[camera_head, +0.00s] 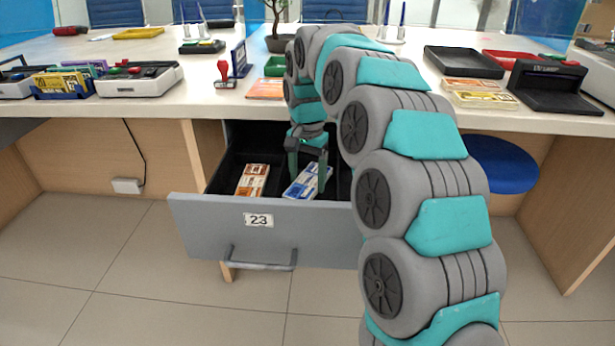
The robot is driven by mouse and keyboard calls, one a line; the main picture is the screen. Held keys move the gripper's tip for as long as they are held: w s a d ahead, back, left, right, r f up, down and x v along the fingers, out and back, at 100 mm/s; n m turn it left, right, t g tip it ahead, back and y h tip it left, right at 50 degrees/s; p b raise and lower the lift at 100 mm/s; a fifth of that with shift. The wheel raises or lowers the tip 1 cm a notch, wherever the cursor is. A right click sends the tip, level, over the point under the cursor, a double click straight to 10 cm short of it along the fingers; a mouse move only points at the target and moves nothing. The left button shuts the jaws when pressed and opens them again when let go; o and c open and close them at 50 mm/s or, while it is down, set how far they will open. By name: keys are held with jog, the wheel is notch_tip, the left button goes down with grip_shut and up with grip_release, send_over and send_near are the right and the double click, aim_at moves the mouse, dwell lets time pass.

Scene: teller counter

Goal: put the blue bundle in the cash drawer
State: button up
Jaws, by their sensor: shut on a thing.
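The cash drawer (215,215) is pulled open under the counter, with a grey front marked 23. The blue bundle (303,184) is blue and white and lies tilted inside the drawer's outline, right of its middle. My gripper (307,180) points down into the drawer with a finger on either side of the blue bundle, shut on it. Whether the bundle touches the drawer floor cannot be told. An orange-brown bundle (252,180) lies in the drawer to the left, apart from the blue one.
My arm covers the drawer's right end. The counter (200,100) above carries a red stamp (224,75), a plant (278,25), black trays (463,61) and yellow bundles (480,93). A blue stool (503,165) stands at right. The floor in front is clear.

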aim_at(308, 182)
jog(key=shift+f, duration=0.55)
jog(key=o, duration=1.5)
jog(key=shift+r, duration=0.1)
jog(key=shift+r, duration=3.8)
